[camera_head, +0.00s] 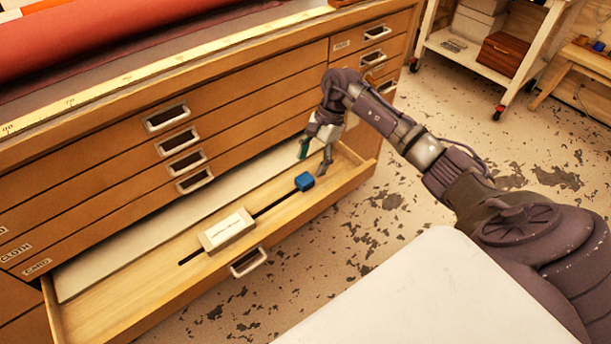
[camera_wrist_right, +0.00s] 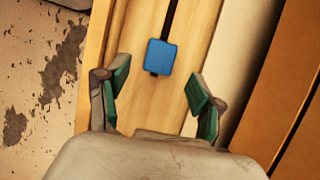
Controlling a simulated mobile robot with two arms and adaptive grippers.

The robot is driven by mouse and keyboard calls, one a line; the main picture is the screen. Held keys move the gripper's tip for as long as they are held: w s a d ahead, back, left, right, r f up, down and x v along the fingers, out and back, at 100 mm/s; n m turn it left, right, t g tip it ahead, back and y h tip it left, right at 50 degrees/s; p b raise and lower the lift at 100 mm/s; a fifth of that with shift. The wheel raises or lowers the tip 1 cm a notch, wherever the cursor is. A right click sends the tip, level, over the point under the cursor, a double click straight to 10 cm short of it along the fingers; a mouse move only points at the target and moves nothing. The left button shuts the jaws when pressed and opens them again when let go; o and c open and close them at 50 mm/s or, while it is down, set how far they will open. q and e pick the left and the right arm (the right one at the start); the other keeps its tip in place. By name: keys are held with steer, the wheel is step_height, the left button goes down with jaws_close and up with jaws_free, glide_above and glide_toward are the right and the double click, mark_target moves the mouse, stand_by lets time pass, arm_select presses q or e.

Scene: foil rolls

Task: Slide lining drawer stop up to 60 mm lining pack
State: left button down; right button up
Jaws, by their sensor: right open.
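The drawer stop, a small blue block (camera_head: 304,181), sits at the upper right end of a dark slot in the open drawer's wooden floor. A pale block with a white label (camera_head: 228,230), apparently the lining pack, sits on the slot nearer its lower left end. Its label is too small to read. A long stretch of slot separates the two. My right gripper (camera_head: 314,157) is open and empty, just above and behind the blue block. In the right wrist view the blue block (camera_wrist_right: 161,57) lies ahead, between the lines of the spread fingers. My left gripper is out of view.
The open drawer (camera_head: 120,304) has a metal pull (camera_head: 248,262) on its front and a white sheet (camera_head: 130,254) along its back. Closed drawers rise behind it. A white trolley (camera_head: 478,54) stands at the upper right. A white surface (camera_head: 440,300) fills the lower right foreground.

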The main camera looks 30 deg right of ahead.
mark_target(306, 178)
steer(key=x, duration=0.5)
steer(key=shift+f, duration=0.2)
jaws_close()
